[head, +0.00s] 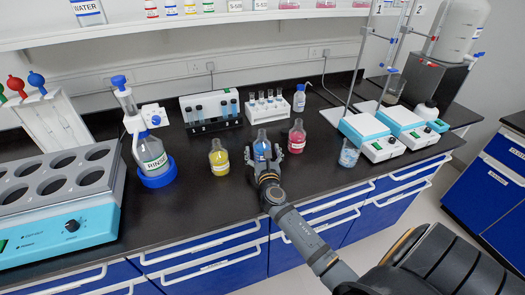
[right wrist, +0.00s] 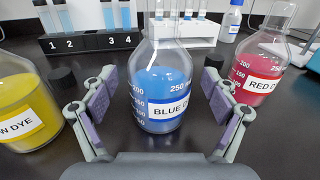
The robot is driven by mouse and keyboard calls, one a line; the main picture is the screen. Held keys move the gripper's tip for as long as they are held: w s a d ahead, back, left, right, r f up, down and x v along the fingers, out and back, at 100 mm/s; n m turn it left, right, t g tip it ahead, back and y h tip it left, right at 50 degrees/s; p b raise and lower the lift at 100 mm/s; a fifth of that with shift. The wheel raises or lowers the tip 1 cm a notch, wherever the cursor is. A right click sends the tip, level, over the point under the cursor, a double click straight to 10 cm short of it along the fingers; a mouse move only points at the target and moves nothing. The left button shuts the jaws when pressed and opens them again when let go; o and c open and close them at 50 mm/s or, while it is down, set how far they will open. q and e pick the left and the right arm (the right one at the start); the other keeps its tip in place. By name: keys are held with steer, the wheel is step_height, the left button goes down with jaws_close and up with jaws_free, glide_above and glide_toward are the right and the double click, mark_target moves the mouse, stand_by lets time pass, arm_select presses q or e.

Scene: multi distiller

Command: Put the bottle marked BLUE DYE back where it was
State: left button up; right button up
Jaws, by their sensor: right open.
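The bottle marked BLUE DYE (right wrist: 160,90) stands upright on the black bench in the right wrist view, its label facing me. It also shows in the head view (head: 262,146), partly hidden behind my right gripper. My right gripper (head: 265,167) is open, with a finger on each side of the bottle and a visible gap to the glass; its fingers also show in the right wrist view (right wrist: 161,100). My left gripper is not in view.
A yellow dye bottle (head: 219,159) stands left of the blue one and a red dye bottle (head: 297,138) right of it, both close. Behind are a test tube rack (head: 267,108) and a numbered rack (head: 210,112). Hotplates (head: 375,137) stand to the right.

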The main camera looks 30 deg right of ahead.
steer(key=shift+s+a+r, duration=0.1)
steer(key=shift+s, duration=0.1)
steer(key=b+v, duration=0.1)
steer(key=v, duration=0.9)
steer(key=shift+s+a, duration=0.15)
steer(key=shift+s, duration=0.15)
steer(key=shift+s+a, duration=0.2)
steer(key=shift+s, duration=0.25)
